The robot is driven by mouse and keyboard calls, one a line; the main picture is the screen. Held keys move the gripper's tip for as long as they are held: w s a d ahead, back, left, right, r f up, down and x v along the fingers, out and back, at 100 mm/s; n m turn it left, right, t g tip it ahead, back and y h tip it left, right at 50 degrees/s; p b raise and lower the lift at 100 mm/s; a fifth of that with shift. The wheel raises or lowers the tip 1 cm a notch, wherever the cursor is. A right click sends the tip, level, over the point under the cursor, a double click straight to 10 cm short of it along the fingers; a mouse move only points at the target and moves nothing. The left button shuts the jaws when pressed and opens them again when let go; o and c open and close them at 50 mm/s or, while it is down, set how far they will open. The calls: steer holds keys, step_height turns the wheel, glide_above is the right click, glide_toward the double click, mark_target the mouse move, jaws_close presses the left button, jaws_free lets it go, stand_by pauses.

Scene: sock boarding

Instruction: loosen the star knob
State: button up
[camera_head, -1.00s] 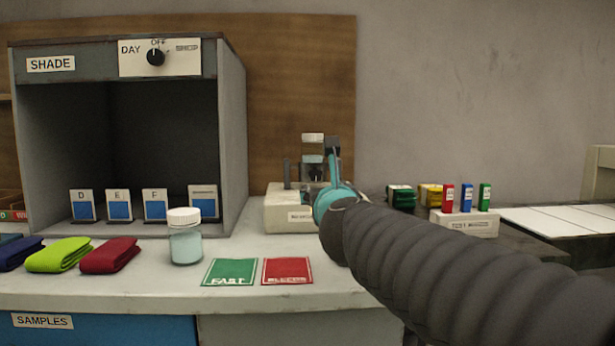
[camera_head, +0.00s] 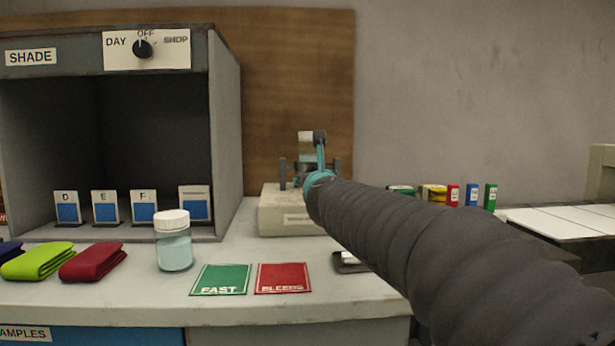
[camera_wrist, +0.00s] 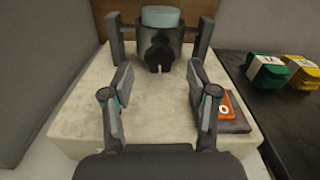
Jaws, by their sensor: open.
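The star knob (camera_wrist: 158,56) is dark and lobed. In the wrist view it sits on the front of a dark holder (camera_wrist: 176,41) with a pale teal round top, between two dark uprights, on a pale block (camera_wrist: 150,122). My gripper (camera_wrist: 159,80) is open and empty. Its two fingers stand apart on the near side of the knob, one to each side, with a gap between them and it. In the head view my gripper (camera_head: 319,150) is over the same pale block (camera_head: 285,212), and my arm hides the knob.
A dark pad with an orange tag (camera_wrist: 227,106) lies on the block's right. Left on the bench are a lidded jar (camera_head: 174,245), green (camera_head: 220,280) and red (camera_head: 283,278) cards, folded fabrics and the shade cabinet (camera_head: 225,140). Small coloured boxes (camera_head: 472,194) stand at right.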

steer(key=shift+w, duration=1.55)
jaws_close()
